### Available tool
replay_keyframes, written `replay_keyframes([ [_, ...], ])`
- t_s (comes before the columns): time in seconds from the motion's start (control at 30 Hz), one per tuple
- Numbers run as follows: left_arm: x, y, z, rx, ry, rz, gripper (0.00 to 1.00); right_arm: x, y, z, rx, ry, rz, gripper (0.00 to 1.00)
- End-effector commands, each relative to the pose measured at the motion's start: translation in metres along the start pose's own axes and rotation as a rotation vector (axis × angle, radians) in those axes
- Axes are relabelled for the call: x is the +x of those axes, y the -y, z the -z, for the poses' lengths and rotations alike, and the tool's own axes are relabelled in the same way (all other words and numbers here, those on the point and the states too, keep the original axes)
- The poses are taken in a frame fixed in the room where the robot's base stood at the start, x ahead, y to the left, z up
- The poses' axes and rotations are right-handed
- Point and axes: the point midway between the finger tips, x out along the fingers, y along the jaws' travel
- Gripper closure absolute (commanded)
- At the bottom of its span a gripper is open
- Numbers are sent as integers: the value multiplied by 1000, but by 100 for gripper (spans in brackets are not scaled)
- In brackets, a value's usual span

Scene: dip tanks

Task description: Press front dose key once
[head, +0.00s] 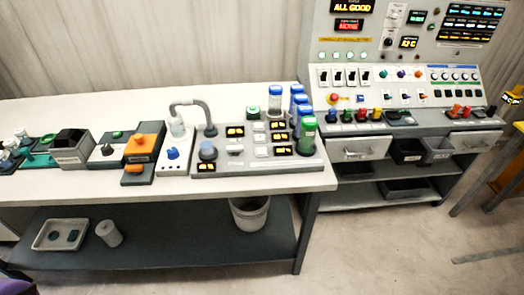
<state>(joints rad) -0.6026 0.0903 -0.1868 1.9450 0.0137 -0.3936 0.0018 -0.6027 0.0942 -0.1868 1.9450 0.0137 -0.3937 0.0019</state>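The grey dosing unit (222,160) stands near the right end of the white bench in the head view. It carries several small amber displays (280,138) and a column of small white keys (261,150) beside them. The keys' labels are too small to read, so I cannot tell which one is marked as the front dose key. Several bottles with blue caps (275,90) and a green-capped bottle (307,127) stand along its back and right side. Neither of my grippers is in view.
A bent grey tube (190,104) rises left of the dosing unit. An orange and dark device (142,145) and other small devices stand further left on the bench (120,195). A tall control panel (400,75) with switches and drawers stands right. The bench's front strip is clear.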

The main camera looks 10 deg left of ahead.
Motion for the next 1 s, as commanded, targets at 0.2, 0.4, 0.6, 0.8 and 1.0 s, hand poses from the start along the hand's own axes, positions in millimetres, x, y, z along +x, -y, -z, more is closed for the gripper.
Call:
replay_keyframes([
  [0.2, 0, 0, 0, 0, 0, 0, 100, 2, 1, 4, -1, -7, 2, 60],
  [0.4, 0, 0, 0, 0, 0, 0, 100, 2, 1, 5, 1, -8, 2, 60],
  [0.6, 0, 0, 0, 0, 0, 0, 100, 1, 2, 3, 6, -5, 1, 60],
  [0.8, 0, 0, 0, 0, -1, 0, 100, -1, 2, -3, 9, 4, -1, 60],
  [1.0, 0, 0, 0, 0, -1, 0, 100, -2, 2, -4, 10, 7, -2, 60],
])
